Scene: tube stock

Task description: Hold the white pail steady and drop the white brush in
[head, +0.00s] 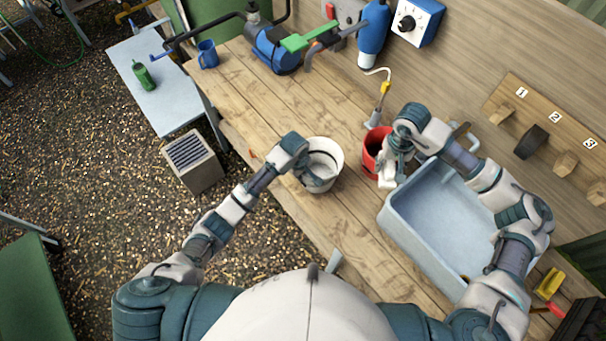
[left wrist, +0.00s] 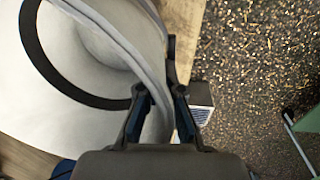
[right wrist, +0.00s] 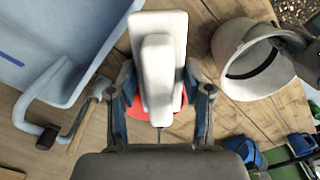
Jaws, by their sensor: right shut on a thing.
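The white pail (head: 326,155) stands on the wooden bench near its front edge and fills the left side of the left wrist view (left wrist: 90,60). My left gripper (head: 302,160) is at the pail's left rim, with its fingers (left wrist: 160,95) on either side of the pail wall. Whether they press on it cannot be told. My right gripper (right wrist: 160,95) is shut on the white brush (right wrist: 157,60), which is in the air over or beside the red pail (head: 374,147). In the head view the arm partly hides the brush (head: 388,181).
A pale blue basin (head: 405,235) stands right of the red pail. A blue mug (head: 207,54) and a blue and green tool (head: 275,48) stand at the far left of the bench. Wooden pegs (head: 533,142) stick out of the wall at right. Bare bench lies between the pails.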

